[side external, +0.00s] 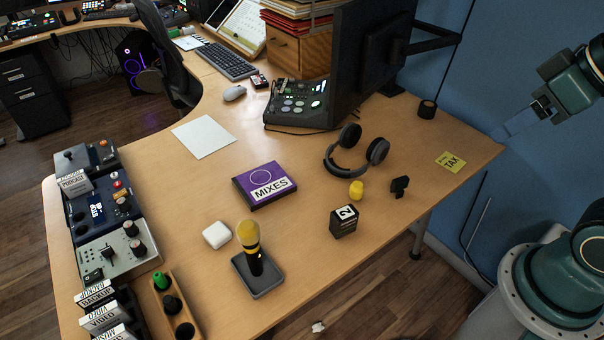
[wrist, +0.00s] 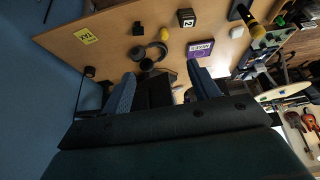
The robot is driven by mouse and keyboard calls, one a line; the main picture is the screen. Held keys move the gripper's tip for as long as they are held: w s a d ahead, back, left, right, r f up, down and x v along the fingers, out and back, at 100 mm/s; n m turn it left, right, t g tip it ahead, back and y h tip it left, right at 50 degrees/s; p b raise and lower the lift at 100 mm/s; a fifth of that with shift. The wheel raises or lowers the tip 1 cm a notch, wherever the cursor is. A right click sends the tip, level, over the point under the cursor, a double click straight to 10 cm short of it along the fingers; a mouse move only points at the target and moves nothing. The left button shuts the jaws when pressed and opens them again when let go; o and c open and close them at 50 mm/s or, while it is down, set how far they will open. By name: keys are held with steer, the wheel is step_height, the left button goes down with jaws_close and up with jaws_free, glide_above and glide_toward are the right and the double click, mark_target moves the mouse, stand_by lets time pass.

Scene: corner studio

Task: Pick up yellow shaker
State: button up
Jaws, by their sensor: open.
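The yellow shaker (side external: 356,190) is a small rounded yellow piece standing on the wooden desk, between the headphones and a black cube marked 2. It also shows, very small, in the wrist view (wrist: 164,33), beyond my fingertips. My gripper (side external: 541,108) is at the right of the side view, raised and off the desk's right edge, well apart from the shaker. In the wrist view my gripper (wrist: 162,84) has its two fingers spread, with nothing held between them.
Near the shaker are black headphones (side external: 354,152), the cube (side external: 344,222), a small black piece (side external: 399,187) and a purple MIXES box (side external: 264,185). A yellow TAX note (side external: 451,161) lies at the right. A microphone (side external: 250,250) stands in front; a monitor (side external: 372,60) rises behind.

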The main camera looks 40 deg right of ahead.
steer(key=n+g+y, duration=0.3)
steer(key=n, duration=0.7)
glide_above(360, 184)
steer(key=s+d, duration=0.4)
step_height(360, 184, down, 24)
steer(key=shift+w+a+f+y, duration=0.2)
steer(key=shift+w+y, duration=0.1)
steer(key=shift+w, duration=0.05)
steer(key=shift+f, duration=0.15)
steer(key=shift+x, duration=4.15)
steer(key=shift+w+a, duration=0.1)
steer(key=shift+w, duration=0.1)
steer(key=shift+x, duration=2.5)
